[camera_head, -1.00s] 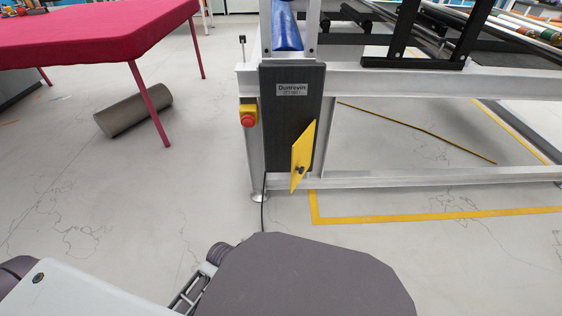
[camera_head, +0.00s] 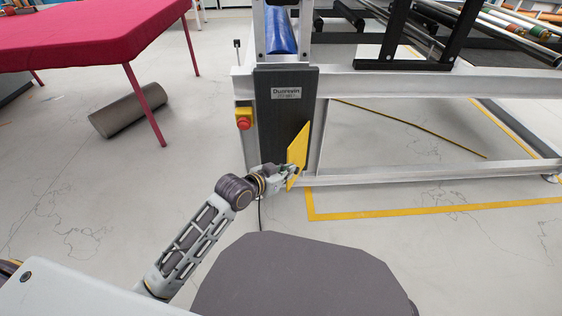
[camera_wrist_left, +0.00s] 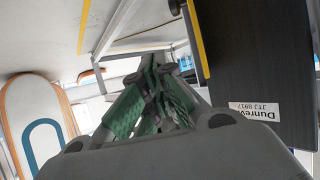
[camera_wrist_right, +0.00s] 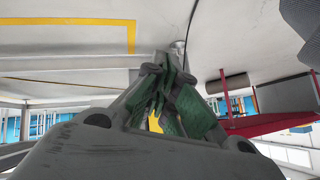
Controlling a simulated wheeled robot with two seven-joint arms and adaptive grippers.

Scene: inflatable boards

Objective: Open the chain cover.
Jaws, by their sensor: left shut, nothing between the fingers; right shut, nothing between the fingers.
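The chain cover (camera_head: 299,147) is a yellow plate standing ajar, angled out from the dark Dunrovin panel (camera_head: 266,130). My left gripper (camera_head: 291,171) is shut and empty at the cover's lower part, overlapping it in the head view. I cannot tell whether it touches. In the left wrist view its closed fingers (camera_wrist_left: 158,85) are beside a yellow edge (camera_wrist_left: 198,42), likely the cover, and the dark panel. My right gripper (camera_wrist_right: 172,90) is shut and empty in the right wrist view, with a yellow patch behind its fingers. It is not visible in the head view.
A red emergency button on a yellow box (camera_head: 243,119) is left of the panel. The white machine frame (camera_head: 440,83) extends right. A red table (camera_head: 90,38) and a grey roller (camera_head: 120,116) are at left. The floor before the machine is mostly clear.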

